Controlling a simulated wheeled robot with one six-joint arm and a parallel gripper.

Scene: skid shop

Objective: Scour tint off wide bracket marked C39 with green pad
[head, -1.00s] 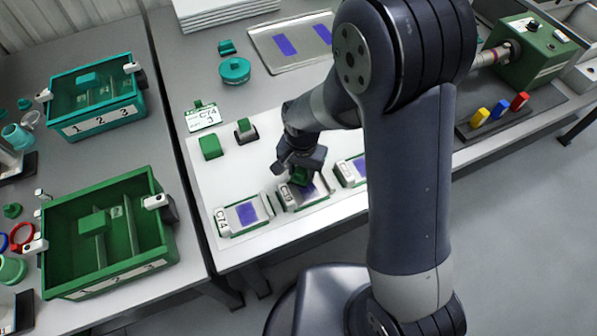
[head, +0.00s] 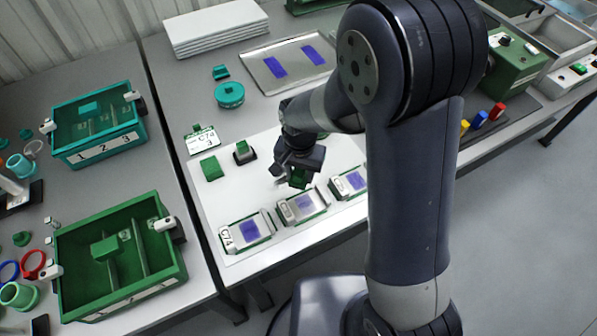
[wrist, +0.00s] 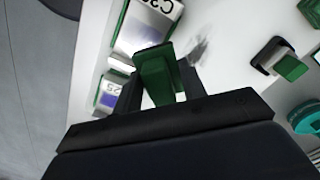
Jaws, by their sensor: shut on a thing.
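Three pale brackets lie in a row along the white mat's front edge. The left bracket (head: 245,232) reads C74 and has a strong purple patch. The middle bracket (head: 304,206) has a paler purple patch; its mark is unclear in the head view. The right bracket (head: 348,184) has a purple patch. In the wrist view, a bracket marked C3-something (wrist: 152,22) has its last character cut off. Another bracket (wrist: 107,98) there ends in 25. My gripper (head: 293,174) is shut on a green pad (wrist: 155,75), just behind the middle bracket and apparently above the mat.
A green block (head: 210,168) and a green-topped black holder (head: 244,153) sit on the mat (head: 225,190). A label plate (head: 202,140), teal round tin (head: 230,95) and tray (head: 262,78) with purple strips lie behind. Teal (head: 140,118) and green (head: 180,272) bins stand left. A grey smudge (wrist: 200,48) marks the mat.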

